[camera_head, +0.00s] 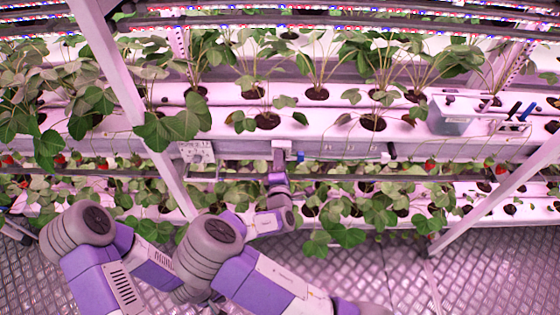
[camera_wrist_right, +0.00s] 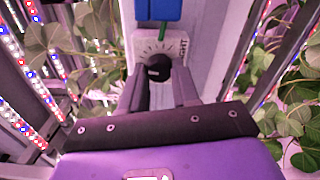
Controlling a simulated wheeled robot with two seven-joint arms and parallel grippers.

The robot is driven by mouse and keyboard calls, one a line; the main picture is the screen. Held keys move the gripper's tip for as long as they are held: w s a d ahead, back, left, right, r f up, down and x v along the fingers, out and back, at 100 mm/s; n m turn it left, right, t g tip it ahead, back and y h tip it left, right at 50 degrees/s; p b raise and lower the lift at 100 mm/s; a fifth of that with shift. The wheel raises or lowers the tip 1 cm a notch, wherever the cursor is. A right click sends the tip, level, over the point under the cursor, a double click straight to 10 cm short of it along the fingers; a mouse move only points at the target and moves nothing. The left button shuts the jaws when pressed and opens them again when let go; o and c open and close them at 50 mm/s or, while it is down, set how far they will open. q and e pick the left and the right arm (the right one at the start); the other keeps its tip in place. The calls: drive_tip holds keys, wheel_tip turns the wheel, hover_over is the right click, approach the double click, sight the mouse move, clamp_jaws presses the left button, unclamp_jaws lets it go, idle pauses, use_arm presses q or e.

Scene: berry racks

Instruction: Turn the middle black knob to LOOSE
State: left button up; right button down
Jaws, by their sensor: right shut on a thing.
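The black knob (camera_wrist_right: 158,72) sits on a pale plate (camera_wrist_right: 147,46) with dial marks around it, in the right wrist view. My right gripper (camera_wrist_right: 159,82) is shut on this knob, one finger on each side. In the head view my right gripper (camera_head: 281,152) reaches the front face of the white growing trough and hides the knob. My left gripper is not in view.
A blue block (camera_wrist_right: 158,9) sits just beyond the dial plate. A white panel (camera_head: 197,152) is left of my gripper on the trough front. Strawberry plants (camera_head: 170,128) hang nearby. A clear bin (camera_head: 453,115) stands on the trough at right. Slanted posts (camera_head: 125,90) flank the space.

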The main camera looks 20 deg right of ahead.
drive_tip(key=c, duration=0.8)
unclamp_jaws()
drive_tip(key=shift+c, duration=0.2)
drive_tip(key=v, duration=0.7)
drive_tip(key=shift+s, duration=0.35)
